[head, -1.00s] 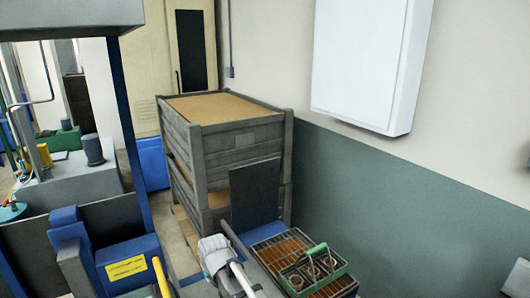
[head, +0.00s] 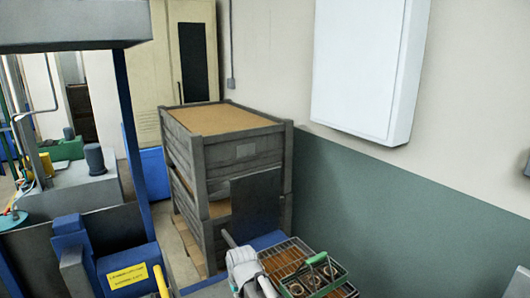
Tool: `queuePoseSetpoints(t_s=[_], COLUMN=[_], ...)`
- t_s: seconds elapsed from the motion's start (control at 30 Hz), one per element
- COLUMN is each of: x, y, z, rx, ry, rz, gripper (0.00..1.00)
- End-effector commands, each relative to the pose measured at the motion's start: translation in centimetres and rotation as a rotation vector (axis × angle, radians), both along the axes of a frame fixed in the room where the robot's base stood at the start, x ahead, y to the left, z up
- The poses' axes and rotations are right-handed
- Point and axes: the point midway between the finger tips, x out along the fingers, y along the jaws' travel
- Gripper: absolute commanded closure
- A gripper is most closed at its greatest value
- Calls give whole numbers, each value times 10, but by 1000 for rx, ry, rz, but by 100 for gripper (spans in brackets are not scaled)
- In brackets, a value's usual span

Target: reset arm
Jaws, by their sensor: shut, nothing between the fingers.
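My gripper is not recognisable in the head view. A small dark piece (head: 526,170) shows at the right edge, and a pale piece (head: 514,284) is cut off in the bottom right corner. I cannot tell what either one is. A wire basket (head: 283,262) stands at the bottom centre. A green-handled carrier (head: 316,261) with several ring-shaped parts sits on or against it.
A grey slatted crate stack (head: 212,168) with a brown top stands against the wall, a dark panel (head: 257,203) at its front. A white box (head: 360,70) hangs on the wall. Blue machinery with a yellow label (head: 127,276) fills the left. Bare floor shows beside the crates.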

Motion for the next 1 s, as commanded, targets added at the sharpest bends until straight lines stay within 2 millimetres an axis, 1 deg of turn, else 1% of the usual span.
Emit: queuePoseSetpoints(t_s=[0.03,0.27,0.3,0.4,0.6,0.7,0.8,0.9,1.0], x=[-3,-19,-23,-34,-61,-74,-85,-91,-95], y=[-15,-92,-106,-138,-197,-220,-237,-248,-253], z=[-1,-3,-4,-5,-6,-6,-6,-6,-6], rx=[-5,-29,-32,-40,-52,-55,-58,-58,-58], ry=[10,76,88,119,183,212,235,249,257], rz=[-22,-136,-157,-210,-313,-357,-391,-414,-424], gripper=[100,100,100,100,100,100,100,100,100])
